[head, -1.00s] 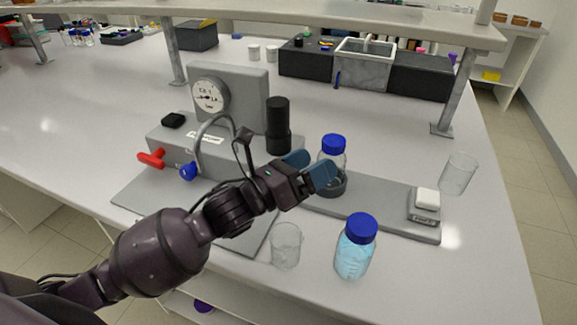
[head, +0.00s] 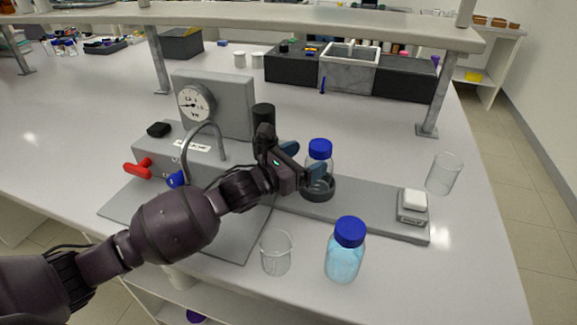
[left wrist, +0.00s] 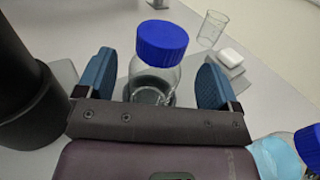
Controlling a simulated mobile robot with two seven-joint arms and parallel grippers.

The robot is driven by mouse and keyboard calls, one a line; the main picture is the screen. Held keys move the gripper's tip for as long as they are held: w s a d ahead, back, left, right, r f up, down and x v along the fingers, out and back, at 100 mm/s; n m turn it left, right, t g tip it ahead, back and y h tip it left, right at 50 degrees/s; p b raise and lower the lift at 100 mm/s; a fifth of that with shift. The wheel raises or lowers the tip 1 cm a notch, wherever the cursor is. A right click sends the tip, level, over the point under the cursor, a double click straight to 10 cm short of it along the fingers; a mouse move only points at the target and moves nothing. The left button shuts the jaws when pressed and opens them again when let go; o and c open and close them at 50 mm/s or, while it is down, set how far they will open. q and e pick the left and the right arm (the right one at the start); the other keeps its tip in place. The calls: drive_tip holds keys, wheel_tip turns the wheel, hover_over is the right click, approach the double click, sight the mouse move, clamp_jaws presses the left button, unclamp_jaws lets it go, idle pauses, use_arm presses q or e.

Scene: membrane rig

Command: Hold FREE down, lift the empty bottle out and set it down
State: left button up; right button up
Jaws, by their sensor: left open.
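The empty bottle (head: 320,168) is clear with a blue cap and stands upright in a dark ring holder (head: 319,190) on the grey base strip. In the left wrist view the bottle (left wrist: 154,75) shows between and beyond my fingers. My left gripper (head: 303,161) is open right at the bottle, blue fingers to either side; contact cannot be told. A small grey block with a white key on top (head: 414,197) sits at the strip's right end; its lettering is too small to read, so I cannot confirm it as FREE. My right gripper is in no view.
A blue-capped bottle of light blue liquid (head: 345,255) and an empty beaker (head: 276,255) stand in front. Another beaker (head: 443,174) stands at right. Bench right of the liquid bottle is clear.

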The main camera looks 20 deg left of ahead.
use_arm(q)
drive_tip(key=shift+x, duration=2.25)
drive_tip(key=shift+c, duration=0.3)
drive_tip(key=c, duration=1.1)
drive_tip(key=shift+f, duration=0.15)
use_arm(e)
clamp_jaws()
